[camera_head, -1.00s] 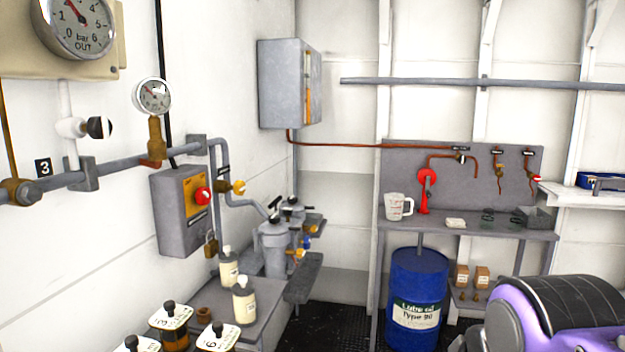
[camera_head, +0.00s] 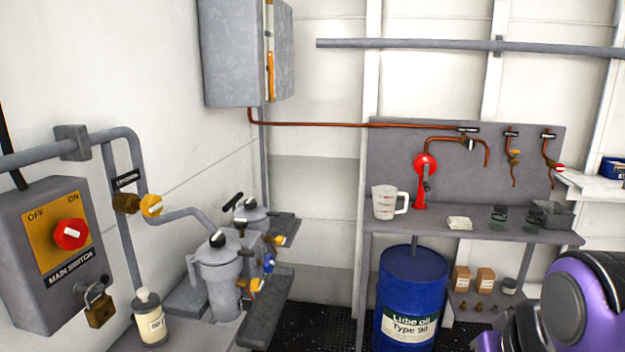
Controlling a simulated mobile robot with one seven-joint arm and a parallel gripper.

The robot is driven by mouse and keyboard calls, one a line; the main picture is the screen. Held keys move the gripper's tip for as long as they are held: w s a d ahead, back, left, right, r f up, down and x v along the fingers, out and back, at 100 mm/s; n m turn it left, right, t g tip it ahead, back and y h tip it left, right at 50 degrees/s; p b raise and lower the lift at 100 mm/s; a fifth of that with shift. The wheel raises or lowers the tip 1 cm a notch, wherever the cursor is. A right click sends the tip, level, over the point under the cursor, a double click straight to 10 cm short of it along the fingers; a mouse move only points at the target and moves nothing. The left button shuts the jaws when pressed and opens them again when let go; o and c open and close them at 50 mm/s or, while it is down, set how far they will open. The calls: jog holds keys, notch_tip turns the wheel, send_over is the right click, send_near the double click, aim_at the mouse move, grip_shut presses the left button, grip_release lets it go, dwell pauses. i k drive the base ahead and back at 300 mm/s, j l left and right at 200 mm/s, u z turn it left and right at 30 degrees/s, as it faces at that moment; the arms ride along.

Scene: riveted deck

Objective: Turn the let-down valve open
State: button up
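I cannot read which valve is the let-down valve. A valve with a round yellow knob (camera_head: 151,206) sits on the grey pipe at the left, under a small black label. At the back, a valve with a black and white knob (camera_head: 469,144) sits on the copper pipe, by a black label. Blue and yellow knobs (camera_head: 268,263) show on the grey filter housings. My gripper is out of view; only a purple and black part of my arm shows at lower right.
A main switch box (camera_head: 45,250) with a red knob and a padlock (camera_head: 98,305) is close at left. A blue oil drum (camera_head: 412,285) stands under the back bench (camera_head: 450,232), which holds a jug (camera_head: 386,202) and a red pump (camera_head: 421,185).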

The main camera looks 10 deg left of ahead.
aim_at(151, 205)
jog(key=i+l+u, duration=0.1)
jog(key=i+u, duration=0.35)
jog(key=i+l+u, duration=0.2)
jog(key=i+u, duration=0.2)
jog(key=i+l+u, duration=0.15)
jog(key=u, duration=0.25)
jog(key=i+l+u, duration=0.15)
jog(key=u, duration=0.25)
jog(key=i+l+u, duration=0.1)
jog(key=u, duration=0.35)
jog(key=l+u, duration=0.6)
jog(key=u, duration=0.2)
jog(key=i, duration=0.05)
